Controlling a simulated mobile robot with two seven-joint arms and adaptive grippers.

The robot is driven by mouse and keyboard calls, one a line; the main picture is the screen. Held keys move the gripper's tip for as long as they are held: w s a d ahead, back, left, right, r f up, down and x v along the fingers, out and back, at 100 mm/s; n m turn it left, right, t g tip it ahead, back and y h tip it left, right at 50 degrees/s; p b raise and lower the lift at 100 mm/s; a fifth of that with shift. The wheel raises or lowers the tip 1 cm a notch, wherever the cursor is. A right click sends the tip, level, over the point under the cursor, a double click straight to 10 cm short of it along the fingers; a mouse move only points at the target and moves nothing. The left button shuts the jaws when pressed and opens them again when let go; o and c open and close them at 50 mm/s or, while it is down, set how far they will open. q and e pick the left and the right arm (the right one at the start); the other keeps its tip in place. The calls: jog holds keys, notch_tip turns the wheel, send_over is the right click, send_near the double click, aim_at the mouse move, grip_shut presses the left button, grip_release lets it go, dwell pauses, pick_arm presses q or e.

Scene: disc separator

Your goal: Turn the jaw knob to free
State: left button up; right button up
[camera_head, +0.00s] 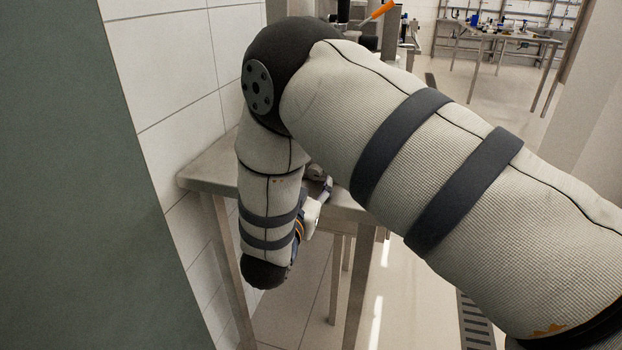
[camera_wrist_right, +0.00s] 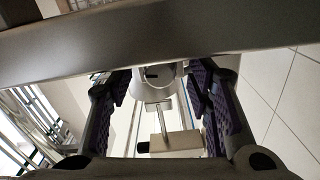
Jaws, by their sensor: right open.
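My right gripper (camera_wrist_right: 163,95) is open in the right wrist view, with a dark finger with purple pads on each side. Between and beyond the fingers is a pale round metal part with a short stem and a crosswise block (camera_wrist_right: 172,142); I cannot tell whether this is the jaw knob. No finger visibly grips it. In the head view my right arm bends down in front of the steel table, and only a small part of the gripper (camera_head: 318,188) shows beside the forearm, by the table edge. The jaw knob cannot be made out there. My left gripper is out of view.
The steel table (camera_head: 205,172) stands against the tiled wall; a metal edge (camera_wrist_right: 150,40) crosses the top of the wrist view. An orange handle (camera_head: 381,10) shows behind my arm. Open floor lies to the right, with a drain grate (camera_head: 474,322) and a far bench (camera_head: 510,37).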

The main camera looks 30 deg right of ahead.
grip_shut()
jog(key=m, duration=0.5)
jog(key=shift+m, duration=0.3)
grip_release()
jog(key=shift+f, duration=0.1)
